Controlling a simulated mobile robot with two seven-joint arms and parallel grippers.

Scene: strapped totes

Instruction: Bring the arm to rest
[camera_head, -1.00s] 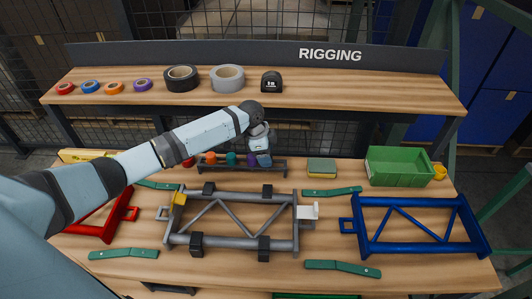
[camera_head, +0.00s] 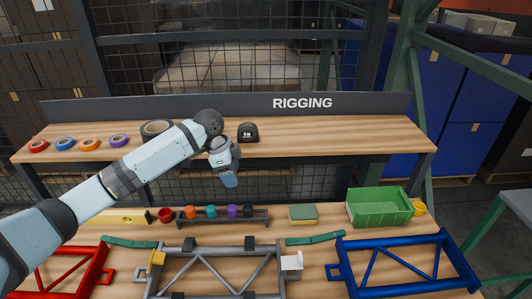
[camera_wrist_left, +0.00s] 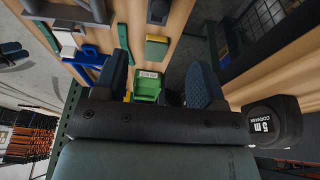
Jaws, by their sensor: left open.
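My left arm reaches in from the left in the head view. My left gripper (camera_head: 230,180) hangs in the air in front of the upper shelf, above the back of the bench. In the left wrist view the left gripper (camera_wrist_left: 163,85) shows its two dark blue fingers spread apart, with nothing between them that they touch. The bench with the grey frame (camera_head: 215,252) and the blue frame (camera_head: 405,240) lies below it. My right gripper is not in view.
A tape measure (camera_head: 248,132) stands on the shelf close to the left wrist. Small coloured items in a rack (camera_head: 225,221), a sponge (camera_head: 303,214) and a green bin (camera_head: 380,210) line the bench's back. A red frame (camera_head: 72,275) lies at left.

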